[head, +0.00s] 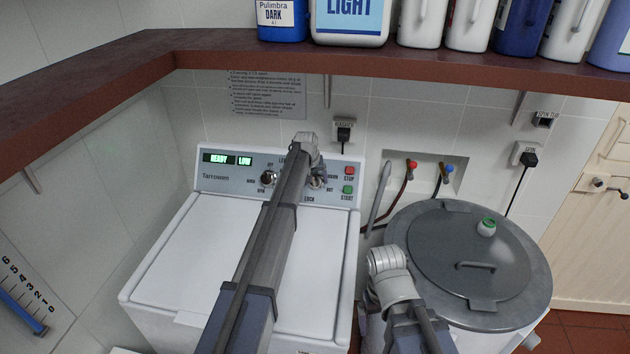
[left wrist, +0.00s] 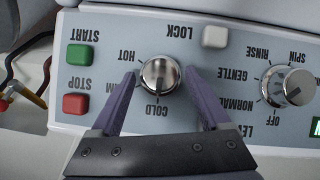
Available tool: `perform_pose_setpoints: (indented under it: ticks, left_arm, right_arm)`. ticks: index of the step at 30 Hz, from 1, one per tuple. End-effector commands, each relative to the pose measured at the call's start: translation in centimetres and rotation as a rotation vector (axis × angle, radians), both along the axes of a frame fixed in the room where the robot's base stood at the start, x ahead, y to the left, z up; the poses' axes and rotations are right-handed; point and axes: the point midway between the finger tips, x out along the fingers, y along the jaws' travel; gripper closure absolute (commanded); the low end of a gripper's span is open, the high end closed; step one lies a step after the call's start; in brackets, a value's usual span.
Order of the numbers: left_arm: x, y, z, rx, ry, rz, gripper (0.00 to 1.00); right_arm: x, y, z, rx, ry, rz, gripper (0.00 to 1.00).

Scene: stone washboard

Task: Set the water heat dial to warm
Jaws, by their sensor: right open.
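The washer's water heat dial (left wrist: 161,75) is a round silver knob on the grey-blue panel. In the left wrist view, which is upside down, HOT is at its upper left, a label ending in M at its left, partly hidden by a finger, and COLD below. I cannot tell where the dial points. My left gripper (left wrist: 161,76) has its purple fingers on either side of the dial, with narrow gaps. In the head view my left arm and gripper (head: 317,179) mostly hide the dial. My right arm shows at the lower middle, but no right gripper fingers are visible.
A cycle dial (left wrist: 288,87), a LOCK button (left wrist: 215,37), a green START button (left wrist: 79,55) and a red STOP button (left wrist: 76,104) surround the dial. The display (head: 228,159) reads READY LOW. A lidded grey tub (head: 420,235) stands right. A bottle shelf (head: 270,48) hangs above.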

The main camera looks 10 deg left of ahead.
Motion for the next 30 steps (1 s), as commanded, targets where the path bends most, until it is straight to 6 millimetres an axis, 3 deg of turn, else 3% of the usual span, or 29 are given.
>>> perform_pose_setpoints:
  ticks: [2, 20, 30]
  left_arm:
    - [-0.01, 0.01, -0.01, 0.000, 0.000, 0.000, 0.31]
    - [-0.01, 0.02, -0.01, 0.000, 0.000, 0.000, 0.98]
    - [-0.01, -0.12, -0.06, 0.055, 0.002, -0.042, 0.98]
  right_arm:
    - [0.00, 0.00, 0.00, 0.000, 0.000, 0.000, 0.03]
    - [0.00, 0.00, -0.01, 0.000, 0.000, 0.000, 0.03]
    - [0.00, 0.00, -0.01, 0.000, 0.000, 0.000, 0.03]
